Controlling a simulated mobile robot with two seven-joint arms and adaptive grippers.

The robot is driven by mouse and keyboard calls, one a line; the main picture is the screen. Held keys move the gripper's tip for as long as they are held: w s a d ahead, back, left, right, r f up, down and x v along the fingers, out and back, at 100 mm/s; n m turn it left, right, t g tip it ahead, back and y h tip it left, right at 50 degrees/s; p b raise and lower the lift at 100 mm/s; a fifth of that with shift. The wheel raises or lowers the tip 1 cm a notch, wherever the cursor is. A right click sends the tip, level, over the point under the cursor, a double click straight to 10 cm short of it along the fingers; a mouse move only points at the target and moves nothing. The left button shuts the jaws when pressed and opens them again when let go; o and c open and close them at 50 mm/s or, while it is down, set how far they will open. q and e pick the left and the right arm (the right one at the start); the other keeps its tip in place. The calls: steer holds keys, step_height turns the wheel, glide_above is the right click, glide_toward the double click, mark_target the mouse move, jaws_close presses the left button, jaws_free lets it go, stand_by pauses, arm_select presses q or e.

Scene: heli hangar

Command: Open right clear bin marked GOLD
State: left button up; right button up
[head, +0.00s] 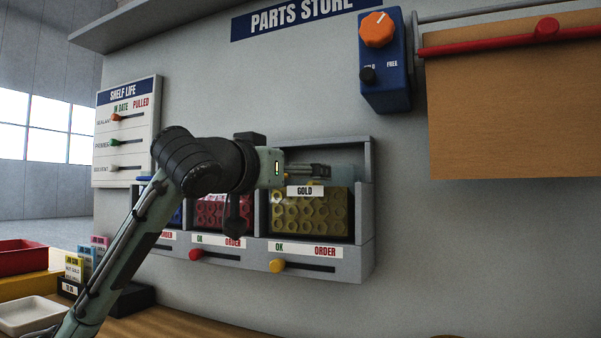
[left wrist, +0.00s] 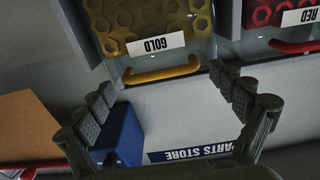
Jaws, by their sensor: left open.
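The clear bin marked GOLD (head: 312,218) is the right one in the grey wall rack, filled with gold hexagonal nuts. Its white GOLD label (head: 305,190) is at the upper front edge. My left gripper (head: 322,171) is just above that label, reaching in from the left. In the left wrist view, upside down, the bin (left wrist: 145,18) shows its yellow handle (left wrist: 160,70) beyond the label. My left gripper (left wrist: 162,82) is open, with one finger on either side of the handle. Contact cannot be told. My right gripper is out of view.
A bin of red nuts (head: 222,213) stands to the left, partly behind my arm. Sliders marked OK and ORDER (head: 277,266) run below the bins. A blue box with an orange knob (head: 386,65) and a red bar (head: 490,44) are on the wall at upper right.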

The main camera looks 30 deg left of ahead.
arm_select(q)
steer(key=shift+w, duration=1.25)
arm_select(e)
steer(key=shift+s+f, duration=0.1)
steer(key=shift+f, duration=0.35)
arm_select(q)
steer(key=c, duration=1.4)
